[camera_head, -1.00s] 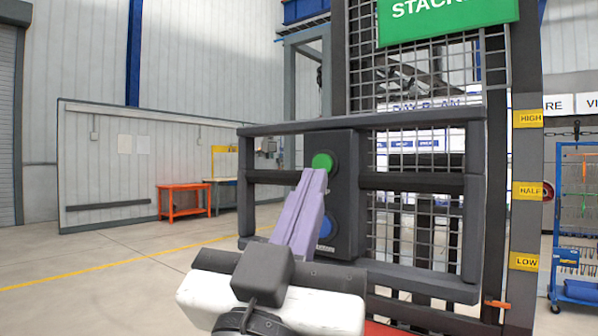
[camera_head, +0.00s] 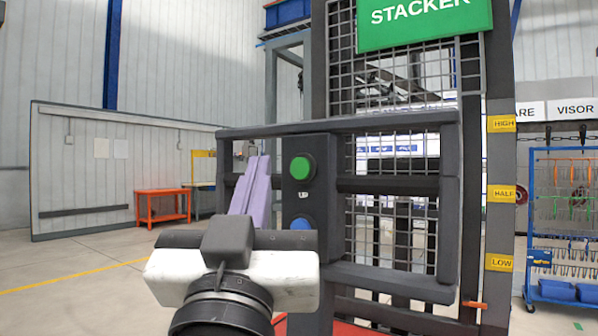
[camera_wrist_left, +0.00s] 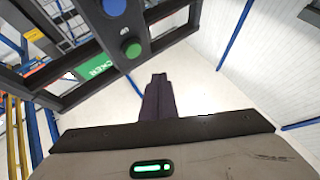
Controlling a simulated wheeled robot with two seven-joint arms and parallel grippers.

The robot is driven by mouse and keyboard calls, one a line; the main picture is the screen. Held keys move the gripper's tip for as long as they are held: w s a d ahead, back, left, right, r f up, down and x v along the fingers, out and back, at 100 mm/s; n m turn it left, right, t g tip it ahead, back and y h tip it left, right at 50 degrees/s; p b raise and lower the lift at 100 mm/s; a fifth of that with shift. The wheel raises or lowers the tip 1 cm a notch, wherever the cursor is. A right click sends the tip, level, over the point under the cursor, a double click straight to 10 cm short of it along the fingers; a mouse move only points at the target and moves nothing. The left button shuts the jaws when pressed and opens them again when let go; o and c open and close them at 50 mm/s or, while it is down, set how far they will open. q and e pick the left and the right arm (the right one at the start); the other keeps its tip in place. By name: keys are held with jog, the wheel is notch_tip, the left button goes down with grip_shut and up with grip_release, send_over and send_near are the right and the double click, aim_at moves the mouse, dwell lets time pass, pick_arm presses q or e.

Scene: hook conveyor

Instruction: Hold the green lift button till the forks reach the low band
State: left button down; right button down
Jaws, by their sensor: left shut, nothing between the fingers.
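The green button (camera_head: 302,168) sits above the blue button (camera_head: 302,224) on a dark panel (camera_head: 297,197) of the stacker's frame. My left gripper (camera_head: 262,160) is shut and empty, its lilac fingers left of the panel and apart from the green button. In the left wrist view the green button (camera_wrist_left: 131,48) and blue button (camera_wrist_left: 114,7) lie up and left of the dark fingertips (camera_wrist_left: 158,78). The yellow LOW band (camera_head: 499,262) is on the right post, under HALF and HIGH. An orange pointer (camera_head: 475,304) stands below LOW. My right gripper is out of view.
Dark frame bars (camera_head: 400,123) and wire mesh surround the panel. A green STACKER sign (camera_head: 425,22) hangs above. An orange table (camera_head: 162,206) stands far left and a blue rack (camera_head: 560,220) at right.

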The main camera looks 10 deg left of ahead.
pick_arm(q)
jog(key=shift+w+d+b, duration=0.1)
jog(key=shift+w+d, duration=0.2)
jog(key=shift+w, duration=0.45)
jog(key=shift+w+d+b, duration=0.15)
jog(key=shift+w+d, duration=0.1)
jog(key=shift+w, duration=0.55)
jog(key=shift+w+d+b, duration=0.1)
jog(key=shift+w+d, duration=0.2)
jog(key=shift+w, duration=0.45)
jog(key=shift+w, duration=0.1)
jog(key=shift+w+d, duration=0.15)
jog(key=shift+w, duration=0.15)
jog(key=shift+w+d, duration=0.15)
jog(key=shift+w, duration=0.25)
dwell(2.1)
jog(key=shift+s+a, duration=0.3)
jog(key=shift+s, duration=0.5)
jog(key=shift+s+a, duration=0.3)
jog(key=shift+s, duration=0.5)
jog(key=shift+s+a, duration=0.25)
jog(key=shift+s, duration=0.5)
jog(key=shift+s+a, duration=0.3)
jog(key=shift+s, duration=0.5)
